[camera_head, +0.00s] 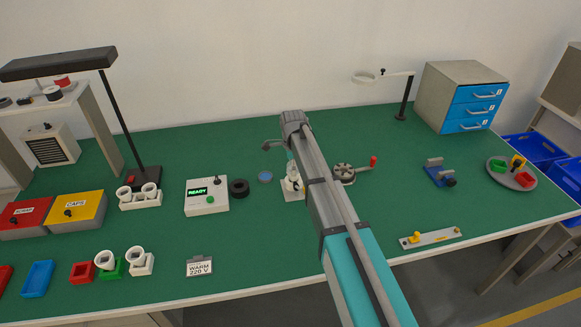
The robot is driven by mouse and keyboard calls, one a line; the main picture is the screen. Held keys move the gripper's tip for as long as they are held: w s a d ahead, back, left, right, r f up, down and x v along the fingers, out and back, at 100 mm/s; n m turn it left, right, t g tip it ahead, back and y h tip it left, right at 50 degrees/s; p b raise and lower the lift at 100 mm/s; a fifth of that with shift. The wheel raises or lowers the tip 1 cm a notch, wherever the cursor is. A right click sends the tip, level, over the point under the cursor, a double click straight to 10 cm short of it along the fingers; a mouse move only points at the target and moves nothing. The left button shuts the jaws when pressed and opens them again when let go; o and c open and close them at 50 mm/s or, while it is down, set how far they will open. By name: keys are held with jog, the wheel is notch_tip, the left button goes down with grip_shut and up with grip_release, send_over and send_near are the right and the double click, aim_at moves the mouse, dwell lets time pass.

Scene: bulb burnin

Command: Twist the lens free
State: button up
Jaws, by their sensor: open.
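My arm reaches from the bottom right to the middle of the green bench. My gripper (279,151) is open at its far end, above the bench and small in view. A white fixture (291,186) stands just below the gripper and is partly hidden by my arm. I cannot tell whether a lens sits in it or whether the fingers touch anything. A small blue round disc, possibly a lens (265,177), lies flat on the bench left of the fixture.
A control box reading READY (207,196) and a black ring (239,188) stand to the left. A crank with a red knob (347,172) is right of my arm. A lamp (130,120) rises at the left.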

jog(key=c, duration=1)
jog(key=shift+s, duration=0.1)
jog(key=shift+n, duration=0.3)
jog(key=shift+n, duration=1.3)
jog(key=shift+s, duration=0.1)
jog(key=shift+d+n, duration=0.1)
jog(key=shift+n, duration=1.4)
